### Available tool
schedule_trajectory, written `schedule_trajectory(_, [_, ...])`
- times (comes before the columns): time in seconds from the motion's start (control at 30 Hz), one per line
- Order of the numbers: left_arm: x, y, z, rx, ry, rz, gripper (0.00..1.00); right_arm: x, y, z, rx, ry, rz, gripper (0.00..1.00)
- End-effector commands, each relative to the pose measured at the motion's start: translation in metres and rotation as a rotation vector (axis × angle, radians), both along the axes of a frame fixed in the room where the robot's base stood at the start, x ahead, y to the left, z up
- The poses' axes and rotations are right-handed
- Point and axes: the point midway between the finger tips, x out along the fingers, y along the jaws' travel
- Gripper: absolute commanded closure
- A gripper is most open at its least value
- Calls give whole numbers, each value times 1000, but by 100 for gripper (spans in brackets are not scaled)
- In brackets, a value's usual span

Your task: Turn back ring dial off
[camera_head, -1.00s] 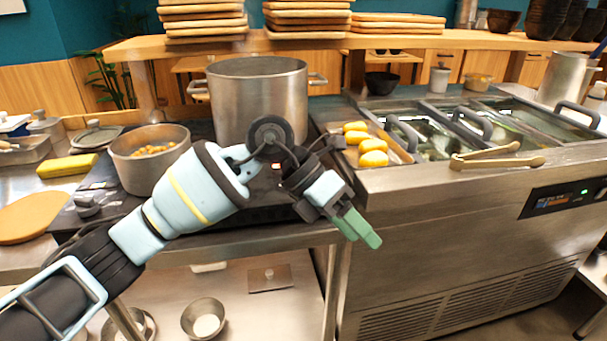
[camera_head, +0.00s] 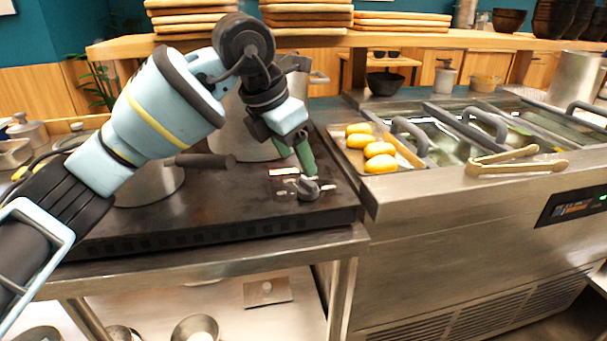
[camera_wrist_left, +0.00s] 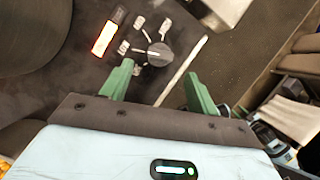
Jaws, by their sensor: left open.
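A round grey dial (camera_head: 308,188) sits on the right part of the dark stove top (camera_head: 220,212). White marks ring the dial (camera_wrist_left: 159,54) in the left wrist view. A lit orange display (camera_wrist_left: 103,38) glows beside it and also shows in the head view (camera_head: 284,171). My left gripper (camera_head: 304,160) is open, its green fingers pointing down just above and behind the dial. In the left wrist view the fingertips (camera_wrist_left: 157,78) are apart, with the dial ahead of the gap between them. I see no contact. My right gripper is out of view.
A large steel pot (camera_head: 235,135) stands behind my left arm, mostly hidden. A saucepan (camera_head: 150,190) with a dark handle (camera_head: 203,160) stands at left. To the right is a counter with a tray of yellow items (camera_head: 380,158) and tongs (camera_head: 515,163).

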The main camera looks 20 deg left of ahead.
Motion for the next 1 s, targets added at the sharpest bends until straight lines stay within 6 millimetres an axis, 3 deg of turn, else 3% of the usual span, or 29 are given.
schedule_trajectory(0.3, [14,-10,-41,-1,2,-3,40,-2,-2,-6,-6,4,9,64])
schedule_trajectory(0.73, [17,-12,-49,-2,0,-2,40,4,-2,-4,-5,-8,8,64])
schedule_trajectory(1.0, [17,-12,-49,-2,0,-2,75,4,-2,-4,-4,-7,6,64])
